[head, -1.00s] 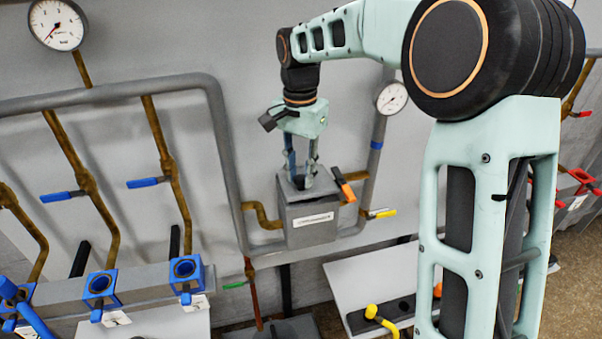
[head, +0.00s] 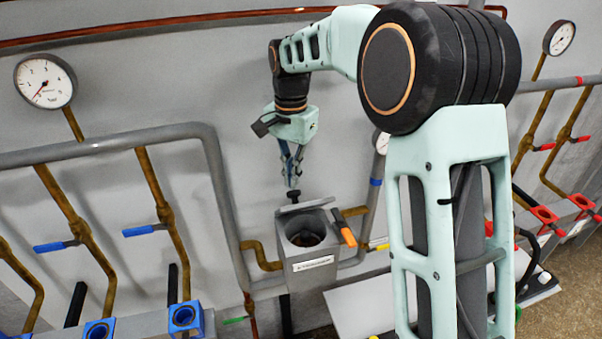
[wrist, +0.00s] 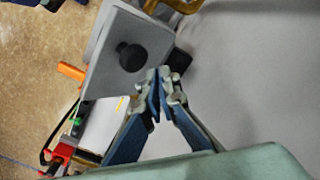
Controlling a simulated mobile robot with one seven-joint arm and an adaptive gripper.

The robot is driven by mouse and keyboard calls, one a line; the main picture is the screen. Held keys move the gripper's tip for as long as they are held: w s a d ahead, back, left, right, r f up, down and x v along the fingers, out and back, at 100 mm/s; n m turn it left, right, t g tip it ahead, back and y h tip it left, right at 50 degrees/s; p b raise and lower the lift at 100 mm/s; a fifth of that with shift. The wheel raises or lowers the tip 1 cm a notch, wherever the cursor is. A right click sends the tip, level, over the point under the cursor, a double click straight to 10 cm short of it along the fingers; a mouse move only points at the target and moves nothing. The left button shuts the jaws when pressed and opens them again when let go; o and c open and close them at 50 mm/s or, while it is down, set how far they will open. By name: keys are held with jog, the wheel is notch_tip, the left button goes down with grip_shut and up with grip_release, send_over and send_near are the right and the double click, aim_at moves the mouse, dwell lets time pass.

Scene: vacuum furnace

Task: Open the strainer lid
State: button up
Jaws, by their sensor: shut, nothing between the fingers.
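The strainer is a grey box (head: 313,272) with a white label on the wall pipe. Its top is open, and a dark round interior shows. The grey lid (head: 318,204) stands at the back edge of the opening, with a black knob (head: 293,195) on it. In the wrist view the lid (wrist: 105,75) is a flat plate with the round knob (wrist: 132,56). My gripper (head: 292,184) is shut and empty, pointing down just above the knob in the head view. In the wrist view my gripper's tips (wrist: 159,76) are beside the lid's edge, apart from the knob; contact with the lid is unclear.
An orange-handled valve (head: 347,236) is close to the box's right side. Grey pipe (head: 218,180) runs along the left, with a gauge (head: 45,82) farther left. Blue valves (head: 185,316) stand at lower left and red ones (head: 545,214) at right.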

jog(key=shift+o, duration=1.1)
jog(key=shift+w+a+f, duration=0.1)
jog(key=shift+a+f, duration=0.35)
jog(key=shift+a, duration=0.4)
jog(key=shift+o, duration=1.2)
jog(key=shift+s+a+r, duration=0.1)
jog(key=shift+s+r, duration=0.05)
jog(key=shift+s, duration=0.05)
jog(key=shift+o, duration=1.4)
jog(key=shift+s+d+r, duration=0.2)
jog(key=shift+d+r, duration=0.05)
jog(key=shift+d, duration=0.1)
jog(key=shift+o, duration=1.3)
jog(key=shift+d, duration=0.2)
jog(key=shift+w+a, duration=0.1)
jog(key=shift+w, duration=0.1)
jog(key=shift+s+r, duration=0.1)
jog(key=shift+r, duration=0.05)
notch_tip(320, 180, up, 12)
jog(key=shift+f, duration=0.2)
